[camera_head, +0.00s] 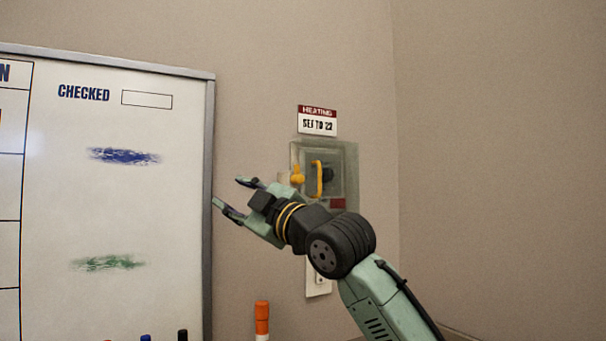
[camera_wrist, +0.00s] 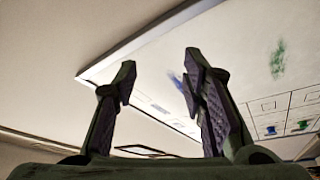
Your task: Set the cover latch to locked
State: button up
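A clear cover (camera_head: 347,155) sits on the wall over a grey box with a dark knob, below the heating sign. A yellow handle (camera_head: 319,180) stands upright on the cover. A small yellow latch (camera_head: 297,176) is at the cover's left edge; I cannot tell its setting at this size. My gripper (camera_head: 229,192) is left of and slightly below the latch, apart from it, pointing left toward the whiteboard. Its fingers are spread and empty, as the wrist view (camera_wrist: 160,72) also shows. Neither latch nor cover shows in the wrist view.
A whiteboard (camera_head: 130,210) with a grey frame fills the left, its right edge close to my fingertips. A heating sign (camera_head: 317,121) is above the cover. An orange-capped object (camera_head: 262,318) and several marker tops are at the bottom. The wall at right is clear.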

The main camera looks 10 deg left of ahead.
aim_at(301, 179)
jog(key=w+d+r+m+t+h, duration=0.1)
jog(key=w+d+r+h, duration=0.15)
jog(key=d, duration=0.55)
jog(key=w+d+r+m+t+h, duration=0.15)
jog(key=d+h, duration=0.25)
jog(key=d, duration=0.5)
jog(key=p+x, duration=0.3)
jog(key=x, duration=0.6)
jog(key=shift+a+f+p, duration=0.15)
jog(key=shift+a+p, duration=0.15)
jog(key=shift+a, duration=0.05)
jog(key=shift+w+a+f, duration=0.1)
jog(key=shift+w+a, duration=0.3)
jog(key=shift+w, duration=0.2)
jog(key=shift+c, duration=0.3)
grip_shut()
